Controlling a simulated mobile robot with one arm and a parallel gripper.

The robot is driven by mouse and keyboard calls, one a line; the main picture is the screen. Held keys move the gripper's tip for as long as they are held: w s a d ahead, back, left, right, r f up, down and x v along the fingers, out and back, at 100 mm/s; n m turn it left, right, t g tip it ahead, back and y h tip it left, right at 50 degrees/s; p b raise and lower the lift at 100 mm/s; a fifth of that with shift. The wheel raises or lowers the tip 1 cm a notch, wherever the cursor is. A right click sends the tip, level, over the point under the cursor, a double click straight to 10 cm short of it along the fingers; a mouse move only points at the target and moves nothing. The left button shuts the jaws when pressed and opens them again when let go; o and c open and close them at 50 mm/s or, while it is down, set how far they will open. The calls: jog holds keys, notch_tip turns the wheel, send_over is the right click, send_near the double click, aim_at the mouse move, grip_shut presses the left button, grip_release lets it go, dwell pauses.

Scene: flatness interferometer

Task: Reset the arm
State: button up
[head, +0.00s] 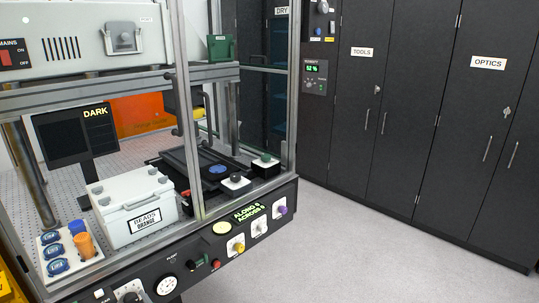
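My arm and my gripper are not in view, so their pose and opening cannot be seen. Behind stands a dark screen reading "DARK" (66,137). Right of the box lies a black stage with a blue disc (217,170). The front panel display (249,212) reads "ALONG 5 ACROSS 5", the digits being small.
Metal frame posts (188,110) rise at the bench's front. Black cabinets labelled "TOOLS" (362,52) and "OPTICS" (488,63) are closed along the right. A grey unit with a "MAINS" switch (8,57) sits above. The grey floor (370,245) at right is clear.

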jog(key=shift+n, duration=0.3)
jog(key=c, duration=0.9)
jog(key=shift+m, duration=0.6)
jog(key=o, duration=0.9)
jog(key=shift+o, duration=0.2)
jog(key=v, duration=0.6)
